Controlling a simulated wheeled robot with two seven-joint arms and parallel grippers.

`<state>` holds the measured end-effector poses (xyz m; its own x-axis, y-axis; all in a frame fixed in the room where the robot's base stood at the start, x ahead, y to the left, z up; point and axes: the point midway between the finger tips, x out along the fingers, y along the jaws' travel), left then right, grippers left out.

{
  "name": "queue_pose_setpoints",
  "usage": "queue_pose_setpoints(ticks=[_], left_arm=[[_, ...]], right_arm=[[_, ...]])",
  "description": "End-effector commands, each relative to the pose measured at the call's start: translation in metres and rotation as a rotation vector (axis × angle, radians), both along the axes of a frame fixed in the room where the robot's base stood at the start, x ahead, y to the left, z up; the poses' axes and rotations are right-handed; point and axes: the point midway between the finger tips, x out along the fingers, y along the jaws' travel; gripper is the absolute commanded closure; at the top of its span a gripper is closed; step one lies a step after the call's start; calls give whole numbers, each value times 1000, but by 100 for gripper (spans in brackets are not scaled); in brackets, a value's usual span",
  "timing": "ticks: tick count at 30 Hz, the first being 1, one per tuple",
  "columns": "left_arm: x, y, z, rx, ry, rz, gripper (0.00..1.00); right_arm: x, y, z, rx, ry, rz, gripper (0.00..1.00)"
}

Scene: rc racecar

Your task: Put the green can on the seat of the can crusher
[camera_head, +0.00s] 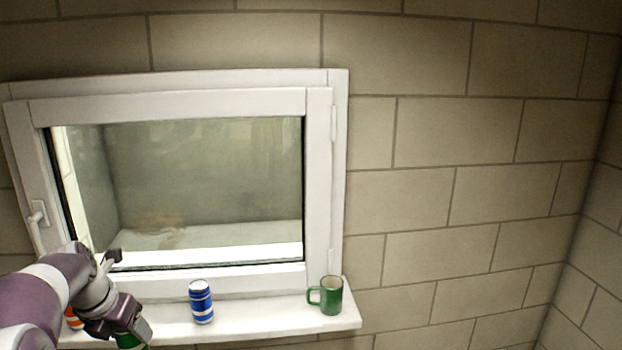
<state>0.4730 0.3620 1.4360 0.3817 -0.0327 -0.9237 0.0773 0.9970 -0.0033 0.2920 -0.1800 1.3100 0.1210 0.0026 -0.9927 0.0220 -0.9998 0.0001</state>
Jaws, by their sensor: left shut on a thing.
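My left gripper (137,334) is at the lower left, in front of the windowsill. It is shut on the green can (131,342), of which only a small green part shows at the bottom edge of the picture; my gripper and the frame edge hide the rest. I cannot tell whether the can touches anything below. The can crusher is not in view. My right gripper is not in view.
A blue can (201,302) and a green mug (327,296) stand on the white windowsill (262,317). An orange can (73,319) is partly hidden behind my left arm. A closed white-framed window (318,190) is set in the block wall (430,140).

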Motion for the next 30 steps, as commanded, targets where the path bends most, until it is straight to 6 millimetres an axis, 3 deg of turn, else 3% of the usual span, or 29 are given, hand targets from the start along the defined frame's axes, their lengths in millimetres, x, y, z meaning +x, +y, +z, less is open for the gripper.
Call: queue_pose_setpoints(ticks=[8, 14, 17, 20, 24, 27, 30], left_arm=[[4, -20, -65, -1, -1, -254, 70], [3, -45, -136, -4, 0, -559, 70], [1, -62, -182, -7, 0, -761, 70], [-5, -84, -242, -9, 0, -1026, 70], [-24, -122, -339, -10, -1, -1493, 70], [-40, -145, -390, -7, -3, -1780, 70], [-54, -160, -425, -4, -5, -1989, 70]], right_arm=[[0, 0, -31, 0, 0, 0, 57], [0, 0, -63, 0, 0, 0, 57], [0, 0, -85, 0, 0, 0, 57], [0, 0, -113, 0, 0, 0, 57], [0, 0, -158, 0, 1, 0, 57], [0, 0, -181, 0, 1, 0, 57], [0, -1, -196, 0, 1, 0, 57]])
